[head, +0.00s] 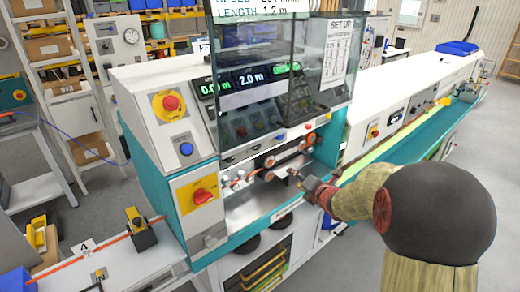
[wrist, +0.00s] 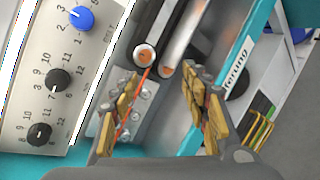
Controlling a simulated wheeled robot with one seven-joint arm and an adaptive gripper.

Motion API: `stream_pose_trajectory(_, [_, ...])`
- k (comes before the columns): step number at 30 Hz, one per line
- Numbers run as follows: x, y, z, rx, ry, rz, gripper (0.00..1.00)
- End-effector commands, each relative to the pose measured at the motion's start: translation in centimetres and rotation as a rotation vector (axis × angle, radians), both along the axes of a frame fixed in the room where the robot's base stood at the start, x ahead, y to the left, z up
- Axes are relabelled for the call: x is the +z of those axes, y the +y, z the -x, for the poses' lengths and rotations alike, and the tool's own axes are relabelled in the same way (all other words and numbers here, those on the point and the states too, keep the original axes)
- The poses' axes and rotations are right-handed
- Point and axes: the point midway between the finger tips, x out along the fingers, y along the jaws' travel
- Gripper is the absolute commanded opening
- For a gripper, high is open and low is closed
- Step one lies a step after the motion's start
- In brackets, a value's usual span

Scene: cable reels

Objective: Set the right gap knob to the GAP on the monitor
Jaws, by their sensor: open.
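The monitor (head: 255,8) is cut off by the top edge of the head view. Its SPEED and LENGTH 1.2 m lines show; no GAP line is in view. In the wrist view a pale panel (wrist: 35,55) on the left carries a blue knob (wrist: 80,19) and two black knobs with number scales, one in the middle (wrist: 60,80) and one lower (wrist: 39,134). I cannot tell which is the right gap knob, or read the pointers surely. My gripper (head: 297,177) is in front of the machine's open bay, and in the wrist view (wrist: 160,78) it is open and empty, apart from the knobs.
Rollers and belts (wrist: 146,54) lie just beyond my fingers, with an orange cable between them. A clear guard (head: 250,85) hangs over the bay. A red switch (head: 203,196) and red stop button (head: 170,103) are on the machine's left.

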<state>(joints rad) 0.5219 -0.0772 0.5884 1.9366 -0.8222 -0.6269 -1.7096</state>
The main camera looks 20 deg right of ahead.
Motion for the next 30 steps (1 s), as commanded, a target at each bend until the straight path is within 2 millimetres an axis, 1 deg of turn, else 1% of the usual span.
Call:
stream_pose_trajectory(1, [1.3,1.3,-1.0,0.097,-0.057,0.104,0.46])
stream_pose_trajectory(3, [3.8,3.3,-1.9,0.23,-0.156,0.269,0.46])
stream_pose_trajectory(6, [7.1,6.0,-2.3,0.373,-0.293,0.487,0.46])
stream_pose_trajectory(9, [9.1,7.9,-2.0,0.457,-0.399,0.653,0.46])
stream_pose_trajectory(12, [10.2,8.7,-1.8,0.489,-0.46,0.765,0.46])
stream_pose_trajectory(17, [10.4,8.9,-2.0,0.501,-0.476,0.844,0.46])
stream_pose_trajectory(20, [10.4,9.1,-2.8,0.501,-0.476,0.848,0.46])
stream_pose_trajectory(30, [10.3,10.7,-7.6,0.501,-0.475,0.846,0.46])
